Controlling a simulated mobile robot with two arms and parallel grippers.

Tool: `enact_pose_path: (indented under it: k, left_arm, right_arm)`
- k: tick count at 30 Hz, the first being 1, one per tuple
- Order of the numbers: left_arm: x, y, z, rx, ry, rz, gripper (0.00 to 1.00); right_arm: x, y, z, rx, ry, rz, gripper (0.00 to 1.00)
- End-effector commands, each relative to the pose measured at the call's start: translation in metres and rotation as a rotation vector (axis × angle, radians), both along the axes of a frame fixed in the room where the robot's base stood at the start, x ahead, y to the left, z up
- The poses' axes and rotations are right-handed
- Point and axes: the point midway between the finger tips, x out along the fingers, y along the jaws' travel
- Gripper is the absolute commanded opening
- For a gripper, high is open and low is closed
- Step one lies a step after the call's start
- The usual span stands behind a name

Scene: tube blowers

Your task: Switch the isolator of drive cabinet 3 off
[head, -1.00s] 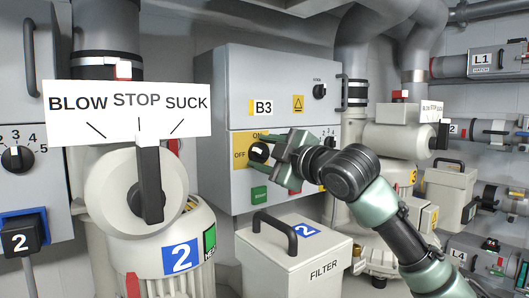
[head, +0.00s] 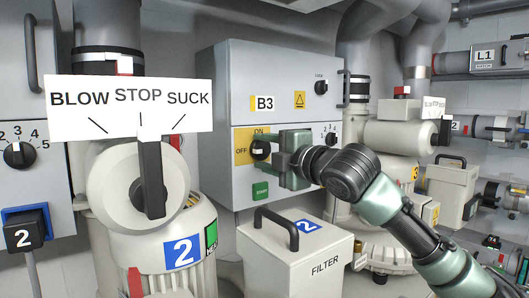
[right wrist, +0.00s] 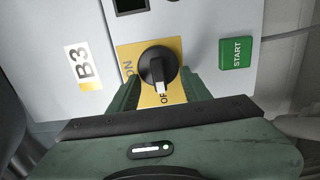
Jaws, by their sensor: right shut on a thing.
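Drive cabinet 3 is the grey box with the B3 label (head: 264,104) in the head view; the label also shows in the right wrist view (right wrist: 84,67). Its isolator (head: 259,150) is a black rotary knob on a yellow ON/OFF plate (head: 241,157). In the right wrist view the knob (right wrist: 156,62) has its white mark pointing at the OFF lettering. My right gripper (head: 281,158) is at the cabinet front, its green fingers shut on the knob from both sides (right wrist: 158,76). The gripper hides part of the plate in the head view. My left gripper is not in view.
A green START button (head: 260,191) sits just below the isolator. A grey filter box (head: 310,261) with a black handle stands below the cabinet. At left, a blower 2 selector lever (head: 151,180) stands below a BLOW/STOP/SUCK sign (head: 130,104). Pipes and equipment crowd the right.

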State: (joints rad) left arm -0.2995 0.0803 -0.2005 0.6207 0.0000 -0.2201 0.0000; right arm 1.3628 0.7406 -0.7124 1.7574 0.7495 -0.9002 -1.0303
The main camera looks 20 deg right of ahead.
Motion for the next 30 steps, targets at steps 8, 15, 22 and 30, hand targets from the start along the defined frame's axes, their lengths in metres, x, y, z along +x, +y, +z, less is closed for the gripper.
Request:
enact_pose_path:
  k: [8, 15, 22, 30]
  left_arm:
    - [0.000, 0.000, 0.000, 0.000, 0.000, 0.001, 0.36]
    - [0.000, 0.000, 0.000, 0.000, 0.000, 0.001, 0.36]
    - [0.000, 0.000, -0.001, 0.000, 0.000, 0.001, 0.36]
    - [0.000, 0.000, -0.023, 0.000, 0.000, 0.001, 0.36]
  right_arm:
    - [0.000, 0.000, 0.001, -0.003, -0.003, 0.000, 0.08]
    - [0.000, 0.000, 0.001, -0.002, -0.003, 0.000, 0.69]
    - [0.000, 0.000, 0.000, -0.002, -0.002, 0.000, 0.69]
    - [-0.031, -0.012, -0.004, -0.004, -0.006, -0.002, 0.69]
